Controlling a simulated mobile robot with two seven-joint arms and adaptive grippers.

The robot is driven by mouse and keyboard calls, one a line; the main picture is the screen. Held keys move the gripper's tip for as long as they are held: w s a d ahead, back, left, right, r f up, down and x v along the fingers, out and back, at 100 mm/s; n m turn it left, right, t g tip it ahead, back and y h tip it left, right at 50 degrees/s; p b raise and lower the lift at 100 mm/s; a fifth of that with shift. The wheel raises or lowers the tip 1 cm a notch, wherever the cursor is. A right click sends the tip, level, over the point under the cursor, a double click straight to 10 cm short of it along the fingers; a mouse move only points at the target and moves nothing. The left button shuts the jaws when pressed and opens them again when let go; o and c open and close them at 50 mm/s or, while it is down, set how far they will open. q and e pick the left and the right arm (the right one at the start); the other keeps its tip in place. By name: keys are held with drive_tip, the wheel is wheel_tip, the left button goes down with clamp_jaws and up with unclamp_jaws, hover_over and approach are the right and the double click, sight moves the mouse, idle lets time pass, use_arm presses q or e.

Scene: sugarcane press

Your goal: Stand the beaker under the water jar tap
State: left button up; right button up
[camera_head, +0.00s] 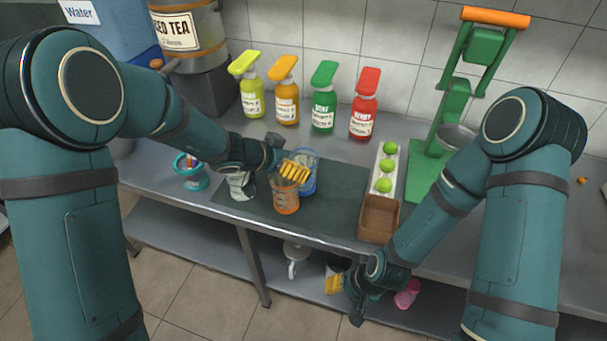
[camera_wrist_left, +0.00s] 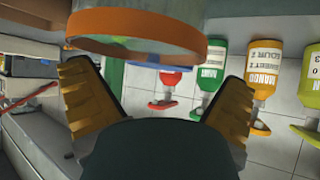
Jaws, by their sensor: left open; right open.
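The blue water jar (camera_head: 112,32) with a "Water" label stands at the back left. An orange tap-like knob (camera_head: 157,64) shows beside it, partly behind my left arm. A clear vessel with an orange rim, likely the beaker (camera_head: 286,203), stands on the dark mat. My left gripper (camera_head: 294,171) is open at its top. In the left wrist view, the orange-rimmed vessel (camera_wrist_left: 140,44) lies ahead of the spread yellow fingers; contact cannot be told. My right gripper (camera_head: 358,298) is open and hangs low in front of the counter edge.
A blue-rimmed container (camera_head: 309,183) stands close behind the orange one, and a patterned cup (camera_head: 240,186) is to its left. A teal holder (camera_head: 190,180) stands further left. Syrup bottles (camera_head: 324,108) line the wall. A brown box (camera_head: 378,218) and green press (camera_head: 430,170) are right.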

sight(313, 160)
use_arm(q)
drive_tip(key=shift+w+r+p+x, duration=0.1)
drive_tip(key=shift+r+p+x, duration=0.05)
drive_tip(key=shift+x, duration=0.95)
drive_tip(key=shift+w+r+p+x, duration=0.15)
drive_tip(key=shift+r+x, duration=0.05)
drive_tip(key=shift+x, duration=0.95)
drive_tip(key=shift+d, duration=0.15)
drive_tip(key=c, duration=1.2)
